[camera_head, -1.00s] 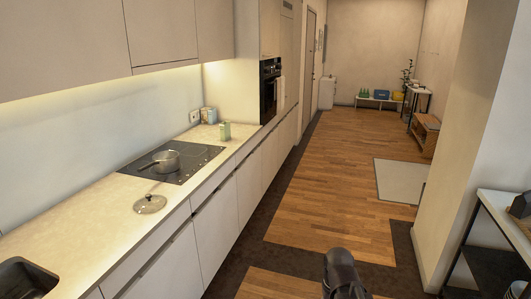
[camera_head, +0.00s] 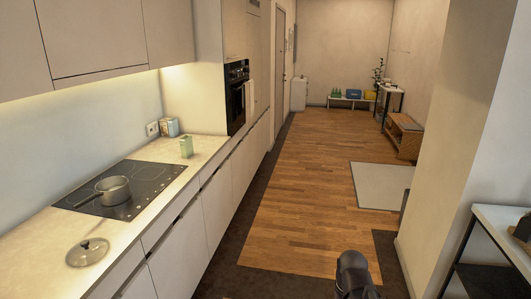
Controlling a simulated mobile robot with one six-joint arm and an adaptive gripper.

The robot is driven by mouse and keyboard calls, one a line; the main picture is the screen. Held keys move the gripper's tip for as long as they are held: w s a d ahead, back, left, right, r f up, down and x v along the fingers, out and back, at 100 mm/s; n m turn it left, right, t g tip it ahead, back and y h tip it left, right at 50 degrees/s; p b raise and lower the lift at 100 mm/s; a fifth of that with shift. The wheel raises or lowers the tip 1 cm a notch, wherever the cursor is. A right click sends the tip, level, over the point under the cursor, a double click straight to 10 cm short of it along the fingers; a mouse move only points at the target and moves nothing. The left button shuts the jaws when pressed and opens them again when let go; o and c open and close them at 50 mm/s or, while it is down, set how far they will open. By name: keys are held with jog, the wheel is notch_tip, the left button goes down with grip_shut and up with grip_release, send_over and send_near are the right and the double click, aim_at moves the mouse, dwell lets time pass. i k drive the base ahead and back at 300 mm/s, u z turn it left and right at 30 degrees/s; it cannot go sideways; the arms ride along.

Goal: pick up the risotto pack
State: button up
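A small light-green pack (camera_head: 186,147) stands upright on the counter (camera_head: 207,148), beyond the hob. Two more small packages (camera_head: 168,127), one bluish and one brownish, stand behind it against the wall. The print is too small to read, so I cannot tell which one is the risotto pack. A dark, rounded part of my arm shows at the bottom, right of the middle, over the floor and well away from the counter. My gripper fingers do not show.
The wooden floor (camera_head: 300,195) along the cabinets is clear. A wall pillar (camera_head: 437,150) and a side table (camera_head: 497,222) stand on the right.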

aim_at(186, 142)
jog(key=i, duration=1.55)
jog(key=u, duration=0.25)
jog(key=i, duration=0.85)
jog(key=u, duration=0.8)
jog(key=i, duration=1.3)
jog(key=u, duration=0.55)
